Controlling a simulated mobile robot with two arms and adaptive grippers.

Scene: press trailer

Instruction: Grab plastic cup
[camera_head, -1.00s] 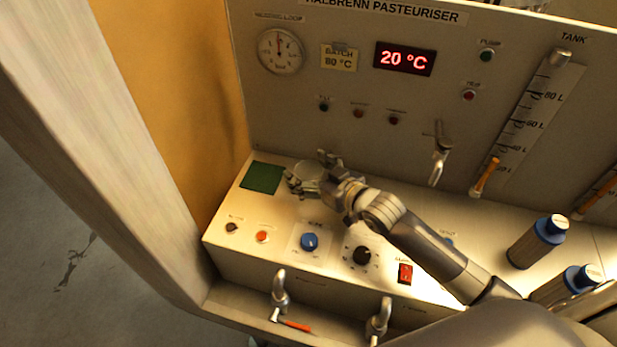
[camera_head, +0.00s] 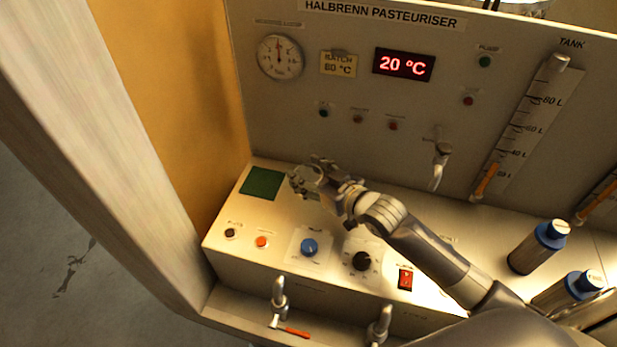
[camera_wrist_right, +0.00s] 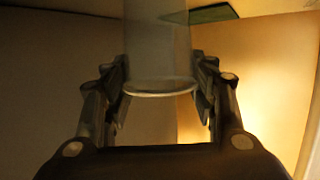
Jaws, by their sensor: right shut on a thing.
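The plastic cup (camera_wrist_right: 160,60) is clear and pale. In the right wrist view it stands between the two fingers of my right gripper (camera_wrist_right: 160,95), with its round rim toward the camera. My right gripper is shut on the cup, with a finger against each side. In the head view the right gripper (camera_head: 312,178) is over the panel's ledge, just right of the green square (camera_head: 262,183). There its fingers mostly hide the cup. My left gripper is not in view.
The ledge (camera_head: 335,215) carries a blue knob (camera_head: 309,247), a black knob (camera_head: 362,261) and a red switch (camera_head: 405,279). Two blue-capped bottles (camera_head: 538,246) stand at the right. A small tap (camera_head: 440,165) juts from the upright panel. An orange wall (camera_head: 175,110) is at the left.

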